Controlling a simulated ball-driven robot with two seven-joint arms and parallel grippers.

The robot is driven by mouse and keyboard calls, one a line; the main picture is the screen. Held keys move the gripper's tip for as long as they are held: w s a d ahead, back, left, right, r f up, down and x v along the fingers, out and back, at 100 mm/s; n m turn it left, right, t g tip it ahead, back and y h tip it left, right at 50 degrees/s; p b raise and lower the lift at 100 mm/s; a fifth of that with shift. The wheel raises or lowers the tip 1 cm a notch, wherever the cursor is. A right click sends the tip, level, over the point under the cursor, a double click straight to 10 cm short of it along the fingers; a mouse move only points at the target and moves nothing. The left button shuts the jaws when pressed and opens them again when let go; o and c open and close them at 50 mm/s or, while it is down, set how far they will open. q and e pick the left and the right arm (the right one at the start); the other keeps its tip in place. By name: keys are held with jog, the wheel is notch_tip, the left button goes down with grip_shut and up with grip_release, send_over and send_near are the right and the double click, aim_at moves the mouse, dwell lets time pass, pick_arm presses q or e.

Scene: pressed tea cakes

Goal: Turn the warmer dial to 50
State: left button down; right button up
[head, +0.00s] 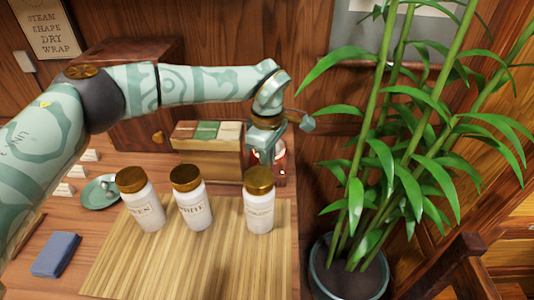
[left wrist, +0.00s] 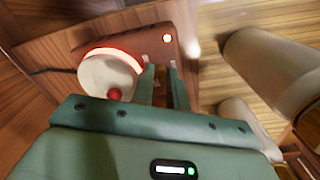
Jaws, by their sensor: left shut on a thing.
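The warmer (left wrist: 150,20) shows in the left wrist view as a reddish-brown base with a round pale plate (left wrist: 103,76), a glowing red-orange ring and a small lit lamp. In the head view the warmer (head: 281,178) is mostly hidden behind my left gripper (head: 267,160) and the right-hand jar. My left gripper (left wrist: 160,75) points down at the warmer's edge, beside the plate. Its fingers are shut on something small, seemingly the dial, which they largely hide. The dial's marks and setting cannot be read. My right gripper is not in view.
Three white jars with brown lids, one of them the right-hand jar (head: 259,205), stand on a bamboo mat (head: 185,260) close to the gripper. A box of wrapped cakes (head: 205,140) stands behind. A potted plant (head: 345,280) fills the right. A blue cloth (head: 56,254) lies front left.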

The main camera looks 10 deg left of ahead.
pick_arm(q)
jog(key=shift+r+m, duration=0.15)
jog(key=shift+m, duration=0.45)
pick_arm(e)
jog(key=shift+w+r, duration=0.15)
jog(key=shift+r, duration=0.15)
pick_arm(q)
jog(key=c, duration=1.7)
grip_release()
